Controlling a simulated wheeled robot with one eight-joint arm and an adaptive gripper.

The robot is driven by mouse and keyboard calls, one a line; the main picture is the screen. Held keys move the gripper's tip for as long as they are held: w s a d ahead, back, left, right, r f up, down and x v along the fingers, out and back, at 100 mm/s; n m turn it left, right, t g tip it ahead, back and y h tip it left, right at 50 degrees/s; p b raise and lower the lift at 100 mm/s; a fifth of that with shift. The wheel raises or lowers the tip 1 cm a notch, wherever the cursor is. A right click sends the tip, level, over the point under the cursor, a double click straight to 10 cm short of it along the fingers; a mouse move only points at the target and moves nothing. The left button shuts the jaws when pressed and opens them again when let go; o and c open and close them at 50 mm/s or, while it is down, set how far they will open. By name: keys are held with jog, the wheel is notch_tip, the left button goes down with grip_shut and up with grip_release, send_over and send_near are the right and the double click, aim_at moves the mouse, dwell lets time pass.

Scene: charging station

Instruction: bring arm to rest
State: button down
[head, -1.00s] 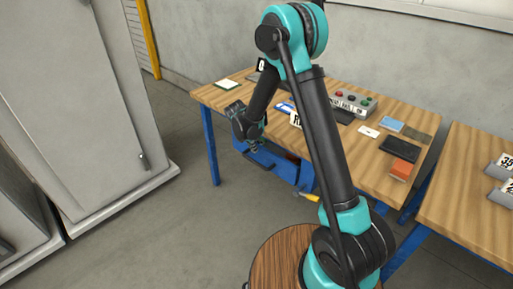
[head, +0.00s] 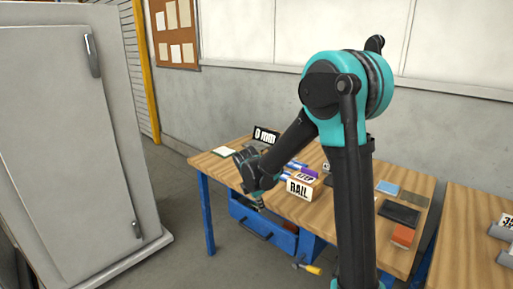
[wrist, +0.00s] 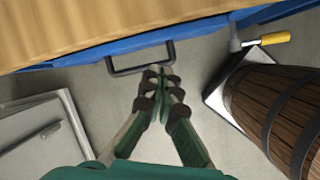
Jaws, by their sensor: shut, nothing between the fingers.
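My arm, teal and black, rises at the right of the head view, bends at a high elbow and reaches down to the left. My gripper (head: 258,204) hangs just off the front edge of the wooden workbench (head: 222,178). In the wrist view my gripper (wrist: 163,85) has its green fingers together, with nothing between them. Past the fingertips is a dark bar handle (wrist: 140,59) on the blue front under the bench top. I cannot tell whether the fingers touch it.
A blue drawer unit (head: 275,238) is under the bench. A wooden barrel (wrist: 275,105) stands at the right in the wrist view. A grey cabinet (head: 65,130) stands left. A box marked RAIL (head: 299,188) lies on the bench.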

jog(key=s+d+f+m+t+y, duration=0.1)
jog(key=s+d+m+y, duration=0.1)
jog(key=s+d+m, duration=1.6)
jog(key=shift+s+d+m, duration=0.4)
jog(key=shift+s+m, duration=1.9)
jog(key=shift+s, duration=0.2)
